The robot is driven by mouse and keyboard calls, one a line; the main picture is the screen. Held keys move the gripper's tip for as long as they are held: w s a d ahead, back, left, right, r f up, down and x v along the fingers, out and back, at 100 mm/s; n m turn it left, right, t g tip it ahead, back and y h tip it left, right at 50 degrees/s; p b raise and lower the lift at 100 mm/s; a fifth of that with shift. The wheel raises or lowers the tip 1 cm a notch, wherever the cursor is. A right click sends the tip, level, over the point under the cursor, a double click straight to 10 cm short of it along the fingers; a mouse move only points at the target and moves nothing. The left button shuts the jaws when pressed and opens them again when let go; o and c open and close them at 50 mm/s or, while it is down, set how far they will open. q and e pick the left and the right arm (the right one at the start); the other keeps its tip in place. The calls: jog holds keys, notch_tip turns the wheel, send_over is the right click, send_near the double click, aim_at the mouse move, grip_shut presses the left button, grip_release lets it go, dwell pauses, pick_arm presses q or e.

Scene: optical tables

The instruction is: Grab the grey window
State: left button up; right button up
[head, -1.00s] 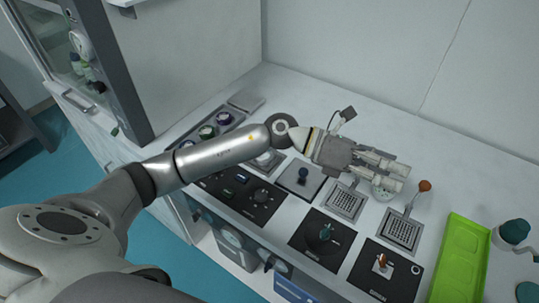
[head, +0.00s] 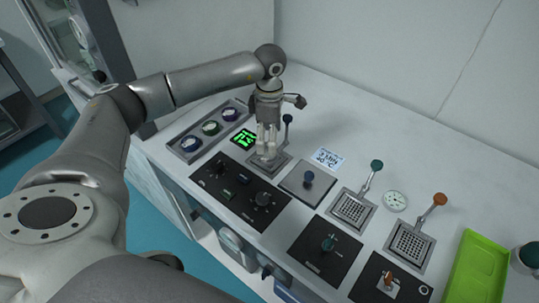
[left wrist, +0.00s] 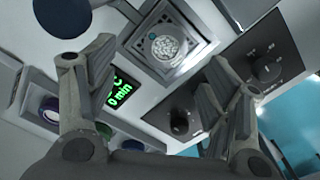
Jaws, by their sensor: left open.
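My left gripper (head: 266,150) points down, open, over a grey square fixture (head: 280,164) on the bench. In the left wrist view, my open fingers (left wrist: 158,60) spread to either side, and the fixture (left wrist: 195,52) shows beyond them with a round speckled disc (left wrist: 165,46) at its centre. Nothing is between the fingers. I cannot tell for sure whether this fixture is the grey window. In the head view the gripper hides part of it, and contact is unclear. My right gripper is not in view.
A lever with a dark blue knob (head: 288,118) stands just behind the fixture. A black control panel (head: 240,193) lies in front. Other knobs, levers and a green tray (head: 478,268) stand to the right.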

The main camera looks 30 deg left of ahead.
aim_at(269, 157)
pick_arm(q)
jog(key=f, duration=0.2)
jog(key=f+p, duration=0.2)
jog(key=f, duration=0.1)
jog(key=shift+s+d+f, duration=0.2)
jog(key=shift+s+f, duration=0.1)
jog(key=shift+s, duration=0.05)
jog(key=shift+f, duration=0.25)
jog(key=c, duration=1.1)
